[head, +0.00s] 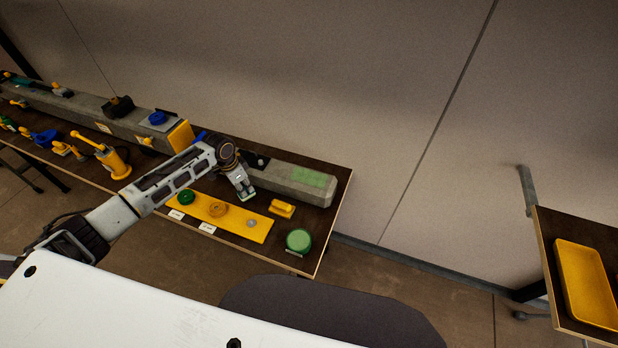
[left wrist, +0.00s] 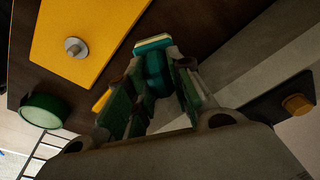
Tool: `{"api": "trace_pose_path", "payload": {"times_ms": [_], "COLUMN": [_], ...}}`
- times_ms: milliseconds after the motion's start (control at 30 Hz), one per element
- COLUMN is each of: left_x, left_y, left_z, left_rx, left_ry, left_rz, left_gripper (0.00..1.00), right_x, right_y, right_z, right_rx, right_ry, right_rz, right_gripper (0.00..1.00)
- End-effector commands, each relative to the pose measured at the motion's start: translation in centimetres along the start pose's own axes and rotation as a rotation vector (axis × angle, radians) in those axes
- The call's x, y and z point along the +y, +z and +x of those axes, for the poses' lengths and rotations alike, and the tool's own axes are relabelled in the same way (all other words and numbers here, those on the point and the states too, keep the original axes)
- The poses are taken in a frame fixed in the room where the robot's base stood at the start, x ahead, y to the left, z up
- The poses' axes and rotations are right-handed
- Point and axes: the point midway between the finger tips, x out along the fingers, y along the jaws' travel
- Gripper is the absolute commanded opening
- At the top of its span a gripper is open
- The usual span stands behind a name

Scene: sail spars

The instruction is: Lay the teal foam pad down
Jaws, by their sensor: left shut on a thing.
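My left gripper (head: 244,190) hangs over the dark table, just behind the yellow board and in front of the grey beam. It is shut on the teal foam pad (left wrist: 152,43), which shows between and just past the fingertips in the left wrist view (left wrist: 155,80). The pad looks held above the tabletop; how far above I cannot tell. In the head view the pad is too small to make out clearly. My right gripper is not in view.
The long grey beam (head: 285,174) has a green patch on top. The yellow board (head: 232,222) carries a green disc (head: 186,197), an orange ring (head: 218,209) and a grey washer (head: 251,223). A yellow block (head: 282,209) and green round tin (head: 299,240) stand nearby. Dark tabletop (head: 325,220) is bare at right.

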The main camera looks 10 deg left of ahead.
Motion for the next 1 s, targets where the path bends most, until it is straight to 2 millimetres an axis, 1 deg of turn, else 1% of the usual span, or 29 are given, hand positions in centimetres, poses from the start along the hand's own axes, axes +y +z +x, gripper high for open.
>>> {"api": "trace_pose_path", "payload": {"times_ms": [1000], "left_x": [0.0], "left_y": [0.3], "left_z": [1.9], "left_rx": [0.001], "left_ry": [0.000], "left_rz": [0.000], "left_gripper": [0.03], "right_x": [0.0], "right_y": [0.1], "right_z": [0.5], "right_rx": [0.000], "right_ry": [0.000], "right_rz": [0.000], "right_gripper": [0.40]}}
